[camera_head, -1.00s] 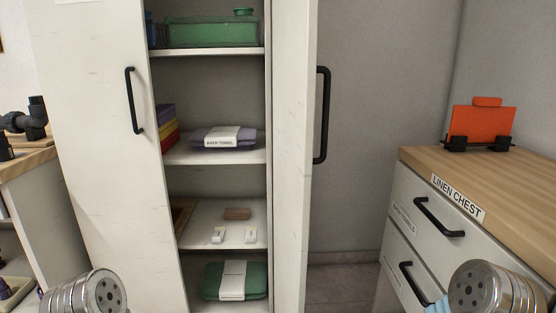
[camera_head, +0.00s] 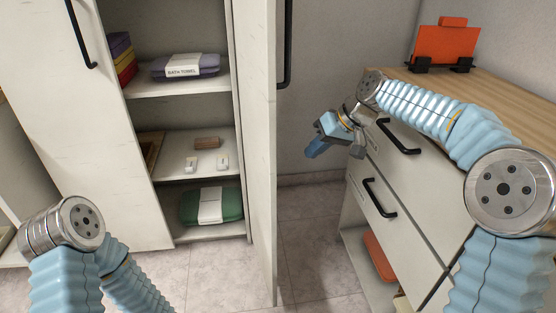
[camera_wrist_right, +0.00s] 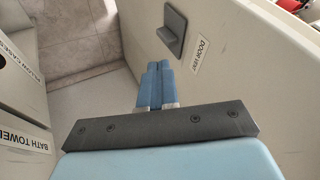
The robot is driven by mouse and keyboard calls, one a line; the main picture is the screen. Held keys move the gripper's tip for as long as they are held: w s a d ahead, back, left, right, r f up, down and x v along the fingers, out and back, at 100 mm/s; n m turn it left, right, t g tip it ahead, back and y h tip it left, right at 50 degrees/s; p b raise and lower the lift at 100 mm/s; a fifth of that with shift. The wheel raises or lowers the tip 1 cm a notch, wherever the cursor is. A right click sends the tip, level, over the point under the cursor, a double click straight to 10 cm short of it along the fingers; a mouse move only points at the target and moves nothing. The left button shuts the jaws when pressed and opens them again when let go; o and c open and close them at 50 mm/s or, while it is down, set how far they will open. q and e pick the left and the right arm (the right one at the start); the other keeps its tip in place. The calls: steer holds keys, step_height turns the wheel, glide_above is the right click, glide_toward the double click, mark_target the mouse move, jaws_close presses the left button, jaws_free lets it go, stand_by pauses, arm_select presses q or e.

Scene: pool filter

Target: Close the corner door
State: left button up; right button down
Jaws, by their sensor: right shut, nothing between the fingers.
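A tall white door (camera_head: 262,150) stands open at the right side of the shelf cabinet, seen almost edge-on. It has a black bar handle (camera_head: 285,45) on its right side. My right gripper (camera_head: 314,150) is shut and empty in the gap between this door and the drawer chest, apart from both in the head view.
The drawer chest (camera_head: 435,235) with black handles stands at the right, an orange item (camera_head: 446,45) on its wooden top. The cabinet shelves hold a purple bath towel (camera_head: 186,66) and a green bundle (camera_head: 212,204). Tiled floor (camera_head: 315,240) is open between door and chest.

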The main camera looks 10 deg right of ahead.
steer(key=w+a+f, duration=0.1)
steer(key=a+f, duration=0.4)
steer(key=a, duration=0.3)
steer(key=shift+w+a, duration=0.25)
steer(key=shift+a, duration=0.15)
steer(key=shift+a, duration=0.15)
